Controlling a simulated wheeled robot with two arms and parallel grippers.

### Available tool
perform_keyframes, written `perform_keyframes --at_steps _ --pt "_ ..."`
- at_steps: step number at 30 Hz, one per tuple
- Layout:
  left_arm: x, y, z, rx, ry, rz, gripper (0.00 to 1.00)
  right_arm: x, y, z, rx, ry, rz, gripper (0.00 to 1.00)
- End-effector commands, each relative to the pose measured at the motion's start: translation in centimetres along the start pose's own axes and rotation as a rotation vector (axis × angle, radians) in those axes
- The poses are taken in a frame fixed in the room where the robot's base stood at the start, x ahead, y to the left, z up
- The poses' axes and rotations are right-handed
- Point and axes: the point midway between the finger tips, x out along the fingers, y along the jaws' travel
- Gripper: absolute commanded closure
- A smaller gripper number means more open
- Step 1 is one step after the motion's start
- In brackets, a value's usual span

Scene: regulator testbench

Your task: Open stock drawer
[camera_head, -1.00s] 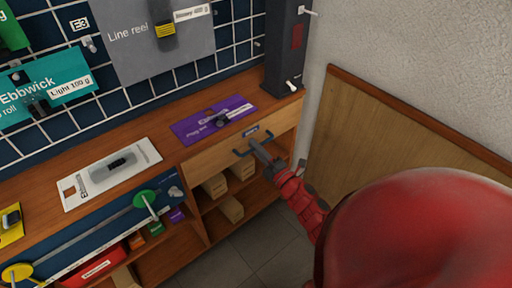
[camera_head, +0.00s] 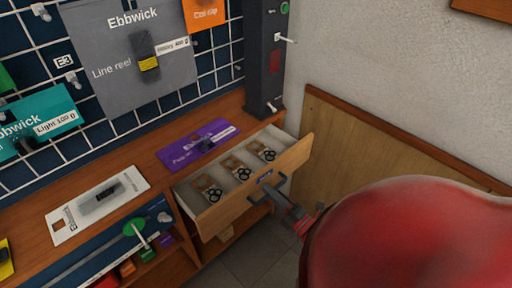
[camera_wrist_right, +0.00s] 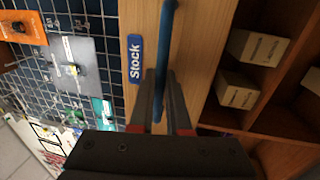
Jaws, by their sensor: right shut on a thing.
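The stock drawer (camera_head: 262,191) stands pulled out from the wooden counter in the head view. Several small brown packs with dark rings lie inside it, in a row. Its front has a blue bar handle (camera_head: 270,188). My right gripper (camera_head: 277,194) is shut on this handle. In the right wrist view, the two fingers (camera_wrist_right: 159,100) close around the blue bar (camera_wrist_right: 163,55), beside the blue "Stock" label (camera_wrist_right: 135,58) on the wooden front. My left gripper is not in view.
A purple card (camera_head: 198,143) and a white card (camera_head: 97,200) lie on the counter (camera_head: 150,166). A dark post (camera_head: 264,60) stands at its right end. Shelves with boxes (camera_wrist_right: 240,90) are below the drawer. A wood-panelled wall (camera_head: 345,150) is to the right.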

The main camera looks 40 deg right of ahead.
Motion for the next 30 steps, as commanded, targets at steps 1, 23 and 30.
perform_keyframes --at_steps 1,23,30 --pt "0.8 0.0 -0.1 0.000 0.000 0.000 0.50 -1.0 0.5 0.1 0.001 -0.006 -0.005 1.00" --pt "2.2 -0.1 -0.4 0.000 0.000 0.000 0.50 -5.9 1.1 0.1 0.000 -0.003 -0.001 1.00" --pt "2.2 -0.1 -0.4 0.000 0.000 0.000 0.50 -5.9 1.1 0.1 0.000 -0.002 -0.001 0.73"
